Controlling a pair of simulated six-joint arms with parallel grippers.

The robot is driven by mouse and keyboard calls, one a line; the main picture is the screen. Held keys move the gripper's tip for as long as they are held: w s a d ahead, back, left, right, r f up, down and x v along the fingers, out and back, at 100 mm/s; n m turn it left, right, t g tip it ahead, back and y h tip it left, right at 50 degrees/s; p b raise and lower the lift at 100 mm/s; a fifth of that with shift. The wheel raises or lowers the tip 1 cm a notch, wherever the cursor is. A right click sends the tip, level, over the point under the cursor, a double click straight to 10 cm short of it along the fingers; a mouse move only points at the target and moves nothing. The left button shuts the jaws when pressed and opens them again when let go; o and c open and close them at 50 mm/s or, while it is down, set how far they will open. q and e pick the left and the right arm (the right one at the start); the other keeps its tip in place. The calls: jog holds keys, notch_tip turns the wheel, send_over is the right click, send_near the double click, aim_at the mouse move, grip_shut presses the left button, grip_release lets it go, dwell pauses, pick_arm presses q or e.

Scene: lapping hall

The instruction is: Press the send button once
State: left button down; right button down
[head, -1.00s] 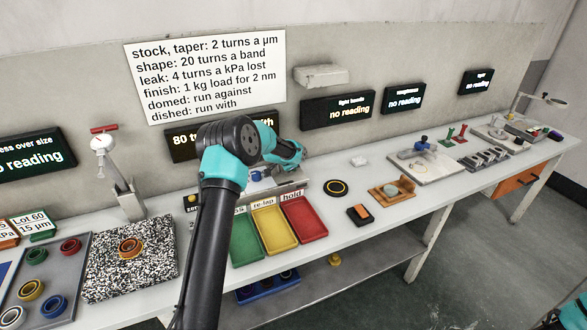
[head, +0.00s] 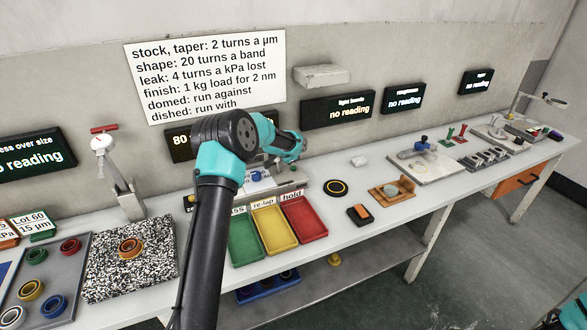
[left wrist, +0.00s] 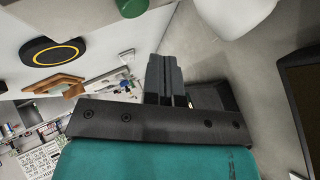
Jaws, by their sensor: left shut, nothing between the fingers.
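No label reading "send" is legible. A flat black disc with a yellow ring (head: 336,188) lies on the bench right of the coloured trays; I cannot tell whether it is the send button. It also shows at the upper left of the left wrist view (left wrist: 52,52). My left arm reaches across the bench, its teal wrist near the wall in the head view. My left gripper (left wrist: 165,78) is shut and empty, apart from the disc. Its fingertips are hard to make out in the head view. My right gripper is not in view.
Green (head: 245,240), yellow (head: 273,228) and red (head: 304,217) trays sit in front of the wrist. Dark displays (head: 338,110) line the wall.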

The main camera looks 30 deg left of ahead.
pick_arm(q)
jog(key=shift+r, duration=1.35)
jog(key=shift+d+f, duration=0.1)
